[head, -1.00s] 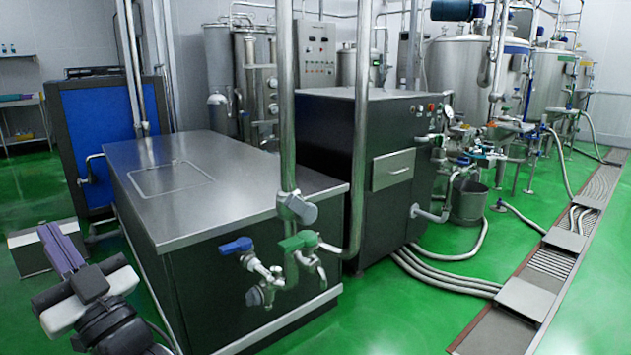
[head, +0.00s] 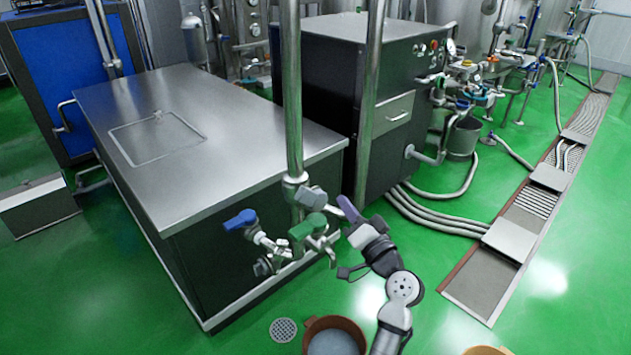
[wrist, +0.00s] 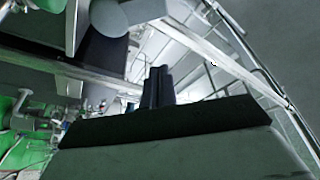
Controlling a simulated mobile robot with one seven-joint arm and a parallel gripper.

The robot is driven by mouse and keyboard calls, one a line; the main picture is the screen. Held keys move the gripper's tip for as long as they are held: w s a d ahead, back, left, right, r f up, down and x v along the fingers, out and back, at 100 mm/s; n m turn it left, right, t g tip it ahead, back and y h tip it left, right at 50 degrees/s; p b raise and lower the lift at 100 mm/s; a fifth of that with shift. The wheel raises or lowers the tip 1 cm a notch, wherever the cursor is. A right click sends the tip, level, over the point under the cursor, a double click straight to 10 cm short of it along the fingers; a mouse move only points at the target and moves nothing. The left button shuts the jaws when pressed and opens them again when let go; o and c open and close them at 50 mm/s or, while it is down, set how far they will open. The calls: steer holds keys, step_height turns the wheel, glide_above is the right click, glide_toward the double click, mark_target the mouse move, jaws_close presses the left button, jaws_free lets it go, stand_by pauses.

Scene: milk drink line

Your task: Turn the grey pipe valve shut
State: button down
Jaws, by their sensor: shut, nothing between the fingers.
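The grey pipe valve (head: 312,199) is a stubby grey knob on the vertical steel pipe (head: 292,110) in front of the steel-topped cabinet. My gripper (head: 343,203) is shut and empty, just right of the valve in the head view. I cannot tell whether it touches the knob. In the wrist view my shut fingers (wrist: 158,86) point up the picture, and a grey round shape that looks like the valve knob (wrist: 120,16) is at the top, left of them.
A blue-handled tap (head: 240,219) and a green-handled tap (head: 308,226) sit just below the valve. A second vertical pipe (head: 370,110) rises behind. A brown bucket (head: 312,335) stands on the floor below. The green floor right of my arm is mostly clear.

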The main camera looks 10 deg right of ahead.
step_height(320, 180, up, 3)
steer(key=p, duration=0.4)
glide_above(317, 192)
steer(key=s+d, duration=0.2)
steer(key=s, duration=0.1)
steer(key=shift+s+a+f, duration=0.2)
steer(key=shift+a+f, duration=0.5)
steer(key=shift+f, duration=0.15)
steer(key=shift+s+a+f, duration=0.2)
steer(key=shift+a+f, duration=0.45)
steer(key=shift+f, duration=0.2)
